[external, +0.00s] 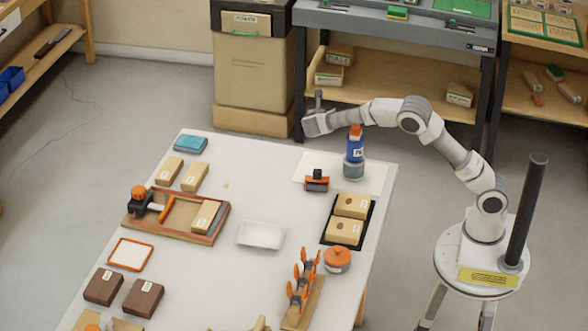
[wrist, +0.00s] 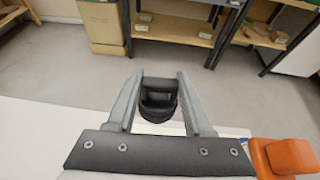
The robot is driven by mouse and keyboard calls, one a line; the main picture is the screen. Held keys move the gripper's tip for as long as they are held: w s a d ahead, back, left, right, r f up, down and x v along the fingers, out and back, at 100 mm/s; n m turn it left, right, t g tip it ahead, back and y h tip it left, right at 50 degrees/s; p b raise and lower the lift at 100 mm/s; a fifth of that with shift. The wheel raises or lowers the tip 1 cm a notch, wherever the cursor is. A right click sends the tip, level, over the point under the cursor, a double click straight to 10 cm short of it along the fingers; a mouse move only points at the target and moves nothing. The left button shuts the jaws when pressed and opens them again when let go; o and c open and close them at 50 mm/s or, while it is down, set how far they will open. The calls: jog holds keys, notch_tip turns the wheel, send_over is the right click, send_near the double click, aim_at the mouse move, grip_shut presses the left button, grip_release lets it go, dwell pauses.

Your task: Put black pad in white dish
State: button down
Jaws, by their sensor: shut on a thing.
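A white rectangular dish (external: 262,235) lies on the white table in the external view, near its middle. My gripper (external: 318,104) is raised beyond the table's far edge, well away from the dish. In the wrist view my gripper (wrist: 160,76) has its two grey fingers closed on a black pad (wrist: 158,106), which sits between them. The pad's far side is hidden, and it cannot be made out clearly in the external view. The dish does not show in the wrist view.
A blue bottle (external: 354,150) with an orange cap stands under my arm; an orange part (wrist: 285,157) shows at the wrist view's lower right. A black tray (external: 326,228) with tan boxes and an orange-lidded pot (external: 337,260) stand right of the dish.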

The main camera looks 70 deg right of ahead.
jog(key=r, duration=0.8)
jog(key=shift+w+r, duration=0.2)
jog(key=shift+r, duration=0.2)
jog(key=w+a+n+t+y+b, duration=0.1)
jog(key=w+a+n+t+y, duration=0.35)
jog(key=w+n+t, duration=0.55)
jog(key=n+g+y+b, duration=0.1)
jog(key=n+y+b, duration=0.5)
jog(key=n+y, duration=1.15)
send_over(262, 238)
jog(key=shift+m+y, duration=0.5)
jog(key=shift+m, duration=0.15)
notch_tip(262, 238, down, 18)
jog(key=shift+d, duration=0.15)
jog(key=shift+f, duration=0.1)
jog(key=shift+f+b, duration=0.7)
jog(key=shift+f, duration=1.25)
